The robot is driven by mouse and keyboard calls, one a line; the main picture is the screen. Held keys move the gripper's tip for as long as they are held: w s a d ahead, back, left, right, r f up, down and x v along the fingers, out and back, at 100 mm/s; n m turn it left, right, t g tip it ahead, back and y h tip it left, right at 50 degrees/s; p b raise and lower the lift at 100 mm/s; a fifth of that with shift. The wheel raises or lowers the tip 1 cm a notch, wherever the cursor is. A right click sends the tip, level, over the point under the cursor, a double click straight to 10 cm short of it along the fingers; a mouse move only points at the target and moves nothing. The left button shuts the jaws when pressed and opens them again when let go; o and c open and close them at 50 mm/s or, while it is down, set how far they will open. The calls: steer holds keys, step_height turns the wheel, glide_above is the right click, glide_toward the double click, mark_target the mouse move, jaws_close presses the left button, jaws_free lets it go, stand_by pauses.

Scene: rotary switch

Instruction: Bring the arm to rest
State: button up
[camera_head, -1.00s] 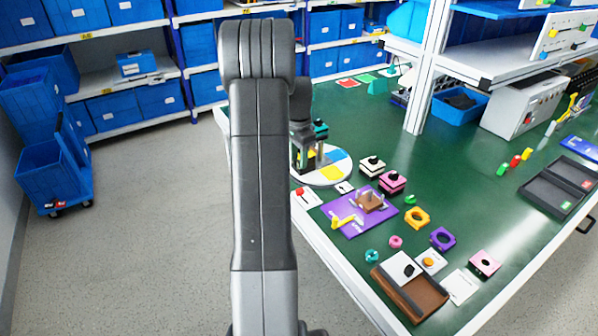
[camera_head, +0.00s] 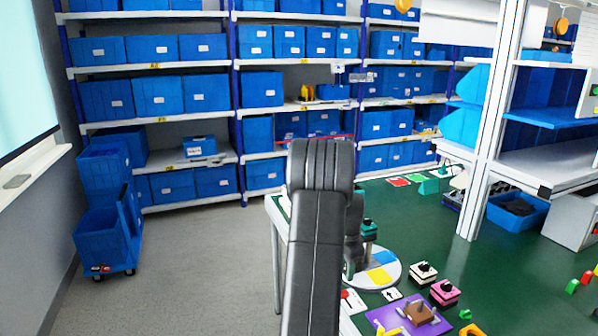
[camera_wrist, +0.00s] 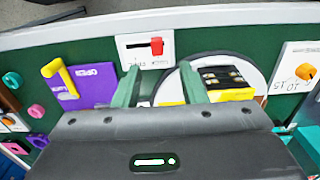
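My gripper (camera_wrist: 159,69) shows in the wrist view with two teal fingers spread apart and nothing between them. A white card with a red slider (camera_wrist: 156,46) lies ahead of the fingertips. In the head view my arm stands folded in the foreground and hides most of the gripper. A white plate with an orange knob (camera_wrist: 304,72) is at the right of the wrist view.
A purple board (camera_head: 383,319), a cream block with a black knob (camera_head: 423,273) and a pink block (camera_head: 444,293) lie on the bench. A white post (camera_head: 489,130) rises from it. Blue bins (camera_head: 159,95) fill shelves behind.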

step_height(320, 180, down, 8)
steer(key=shift+r+p, duration=0.15)
steer(key=shift+p, duration=0.25)
steer(key=shift+s+d, duration=0.25)
steer(key=shift+s, duration=0.35)
